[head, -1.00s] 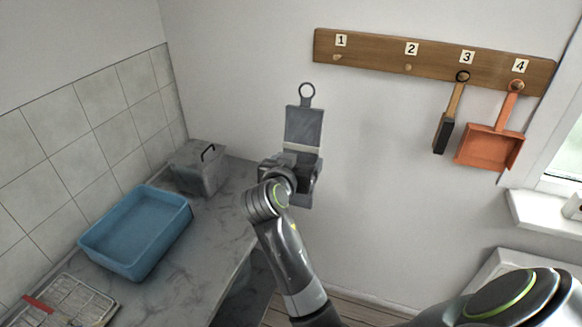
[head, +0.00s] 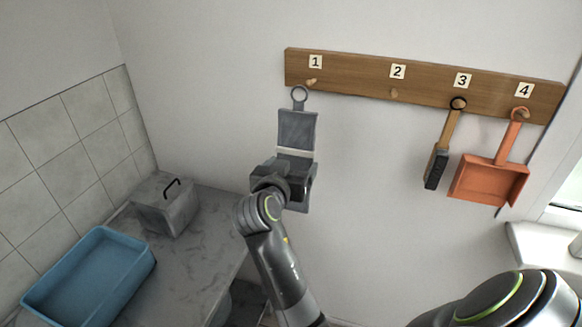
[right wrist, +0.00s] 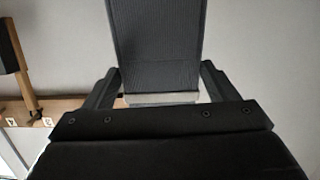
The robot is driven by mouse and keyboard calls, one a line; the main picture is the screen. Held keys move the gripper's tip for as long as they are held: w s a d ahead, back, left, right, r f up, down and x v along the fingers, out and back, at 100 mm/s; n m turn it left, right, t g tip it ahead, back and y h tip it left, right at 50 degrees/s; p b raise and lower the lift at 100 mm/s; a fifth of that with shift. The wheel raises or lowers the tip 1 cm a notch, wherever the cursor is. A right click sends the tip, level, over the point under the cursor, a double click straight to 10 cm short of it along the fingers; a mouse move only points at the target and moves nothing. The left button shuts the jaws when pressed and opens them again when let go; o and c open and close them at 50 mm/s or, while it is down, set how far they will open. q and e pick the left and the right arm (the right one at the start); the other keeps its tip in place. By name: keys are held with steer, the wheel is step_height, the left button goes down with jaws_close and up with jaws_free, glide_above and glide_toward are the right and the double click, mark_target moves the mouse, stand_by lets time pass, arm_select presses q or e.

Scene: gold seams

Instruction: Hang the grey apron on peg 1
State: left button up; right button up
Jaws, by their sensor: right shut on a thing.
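The grey apron (head: 297,130) is a flat grey piece with a ring (head: 299,95) at its top. It is upright in the head view, with the ring just below and left of peg 1 (head: 312,81). I cannot tell the depth gap between ring and peg. My right gripper (head: 295,172) is shut on the apron's lower part, near a pale band. In the right wrist view the apron (right wrist: 157,45) stands between the two fingers (right wrist: 158,90). My left gripper is not in view.
The wooden rail (head: 350,80) also bears an empty peg 2 (head: 394,93). A brush (head: 442,150) hangs on peg 3 and an orange dustpan (head: 490,178) on peg 4. A blue tub (head: 90,280) and a lidded grey box (head: 165,205) stand on the counter at left.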

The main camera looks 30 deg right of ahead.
mark_target(294, 162)
steer(key=shift+w+d+f, duration=0.1)
steer(key=shift+w+d, duration=0.25)
steer(key=shift+d, duration=0.1)
steer(key=shift+a+r, duration=0.1)
steer(key=shift+r, duration=0.35)
steer(key=shift+w+d+f, duration=0.1)
steer(key=shift+w+d, duration=0.05)
steer(key=shift+d, duration=0.1)
steer(key=shift+x, duration=0.8)
steer(key=shift+w+d, duration=0.4)
steer(key=shift+d, duration=0.05)
steer(key=shift+x, duration=1.1)
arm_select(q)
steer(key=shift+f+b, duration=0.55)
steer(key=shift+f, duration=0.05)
arm_select(e)
steer(key=shift+x, duration=1.8)
steer(key=shift+f, duration=0.1)
